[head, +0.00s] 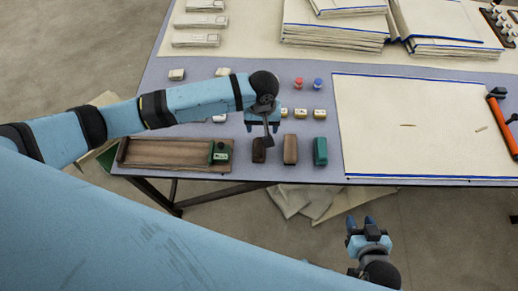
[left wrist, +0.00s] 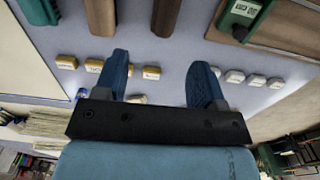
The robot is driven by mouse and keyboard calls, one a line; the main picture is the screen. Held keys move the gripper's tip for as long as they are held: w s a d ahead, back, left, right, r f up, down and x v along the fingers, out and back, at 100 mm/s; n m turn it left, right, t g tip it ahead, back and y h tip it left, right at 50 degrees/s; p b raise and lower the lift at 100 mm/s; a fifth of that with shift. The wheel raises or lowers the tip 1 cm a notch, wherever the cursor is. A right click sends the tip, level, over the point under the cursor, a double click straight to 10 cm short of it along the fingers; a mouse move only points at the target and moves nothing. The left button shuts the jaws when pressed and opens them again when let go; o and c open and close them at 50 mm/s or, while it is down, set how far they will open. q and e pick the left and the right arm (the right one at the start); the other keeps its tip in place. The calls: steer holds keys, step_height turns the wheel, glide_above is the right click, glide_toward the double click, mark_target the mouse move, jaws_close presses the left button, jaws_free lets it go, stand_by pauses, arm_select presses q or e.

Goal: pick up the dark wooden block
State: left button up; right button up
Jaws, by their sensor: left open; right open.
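The dark wooden block (head: 259,154) stands near the table's front edge, left of a lighter brown block (head: 291,149) and a green block (head: 320,151). My left gripper (head: 263,122) is open over the table, just behind the dark block; part of it overlaps the block's top in the head view. In the left wrist view, the dark block (left wrist: 166,16) shows at the top, beyond the open, empty fingertips (left wrist: 159,60) and sideways between them. It is cut off by the frame edge. My right gripper (head: 361,224) is open and empty, in front of the table over the floor.
A wooden tray (head: 150,152) with a green labelled item (head: 220,151) is left of the dark block. Small labelled blocks (left wrist: 151,73) sit behind it. A cream blue-edged cloth (head: 400,100) covers the right. Folded cloths (head: 335,35) lie at the back.

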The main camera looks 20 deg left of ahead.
mark_target(259, 146)
arm_select(q)
step_height(259, 146, down, 8)
steer(key=shift+a, duration=0.1)
steer(key=shift+a+f, duration=0.25)
steer(key=shift+f, duration=1.15)
steer(key=shift+a+f, duration=0.2)
steer(key=shift+f, duration=1.15)
steer(key=c, duration=0.8)
steer(key=shift+r, duration=0.1)
step_height(259, 146, up, 20)
steer(key=shift+f, duration=0.1)
